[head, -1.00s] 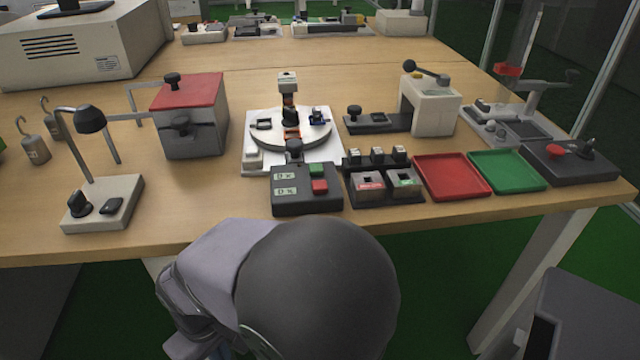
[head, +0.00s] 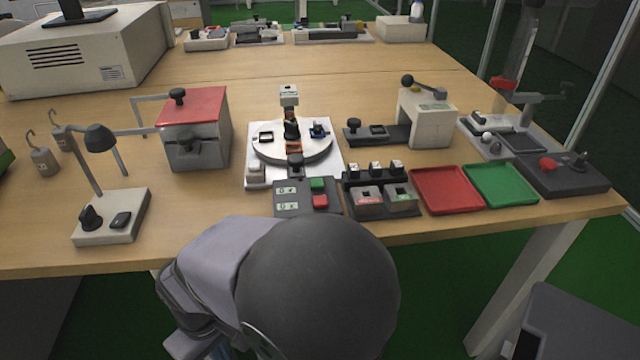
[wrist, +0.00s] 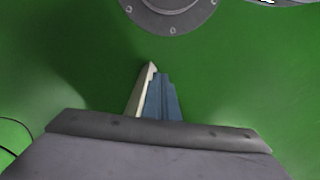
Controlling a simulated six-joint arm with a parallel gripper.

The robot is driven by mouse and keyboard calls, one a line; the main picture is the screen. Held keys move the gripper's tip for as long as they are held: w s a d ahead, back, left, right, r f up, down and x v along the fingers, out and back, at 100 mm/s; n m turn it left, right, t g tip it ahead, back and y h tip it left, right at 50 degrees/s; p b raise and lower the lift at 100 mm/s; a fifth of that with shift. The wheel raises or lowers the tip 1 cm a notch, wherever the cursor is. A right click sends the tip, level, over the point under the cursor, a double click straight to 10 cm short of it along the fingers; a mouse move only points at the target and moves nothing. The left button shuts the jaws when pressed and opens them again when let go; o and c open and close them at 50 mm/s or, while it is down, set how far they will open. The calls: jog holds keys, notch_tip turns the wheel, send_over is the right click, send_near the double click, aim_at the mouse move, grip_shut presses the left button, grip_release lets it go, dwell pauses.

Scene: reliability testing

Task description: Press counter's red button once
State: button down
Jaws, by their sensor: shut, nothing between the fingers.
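The counter (head: 296,209) is a dark box at the front edge of the wooden table in the head view. Its red button (head: 320,201) sits on its right side, just below a green button (head: 317,184). Two small displays are on its left side, too small to read surely. My arm's dark rounded part is in front of the counter and hides its lower front edge. My gripper (wrist: 154,72) shows in the wrist view with its narrow fingers together and empty, over green floor. The counter is not in the wrist view.
A round turntable (head: 268,149) stands behind the counter. Sorting blocks (head: 383,203), a red tray (head: 446,190) and a green tray (head: 500,184) are to the right. A lamp (head: 98,137) and a red-lidded box (head: 193,106) are to the left. Bare tabletop lies left of the counter.

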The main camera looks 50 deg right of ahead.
jog(key=s+r+m+g+p, duration=0.4)
jog(key=s+r+p, duration=0.2)
jog(key=r+p, duration=0.85)
jog(key=d+r+n+g+h+p, duration=0.1)
jog(key=d+r+n+h+p, duration=0.1)
jog(key=d+r+p, duration=0.8)
jog(key=w+d+r+n+h+p, duration=0.1)
jog(key=d+r+n+h+p, duration=0.2)
jog(key=d+r+p, duration=0.8)
notch_tip(320, 180, up, 5)
jog(key=h+p, duration=0.2)
jog(key=p, duration=0.8)
jog(key=shift+d+g, duration=0.15)
jog(key=shift+g, duration=0.25)
notch_tip(320, 180, down, 9)
jog(key=b, duration=0.7)
jog(key=shift+w+r, duration=0.1)
